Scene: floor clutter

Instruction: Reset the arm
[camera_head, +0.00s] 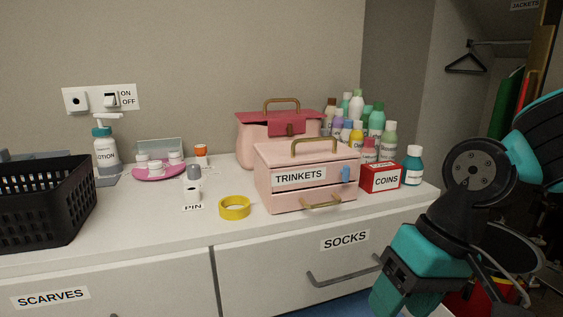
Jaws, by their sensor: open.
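My arm stands at the right side of the picture, in front of the dresser's right end. Its gripper (403,300) points down at the bottom edge, in front of the drawer marked SOCKS (280,262). The gripper's teal fingers are open, and I see nothing held between them. The lowest part of the fingers is near or past the frame's edge.
On the white dresser top stand a black basket (45,205), a lotion bottle (106,152), a yellow tape ring (235,208), a pink TRINKETS box (300,195), a red COINS box (381,178) and several bottles (376,122).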

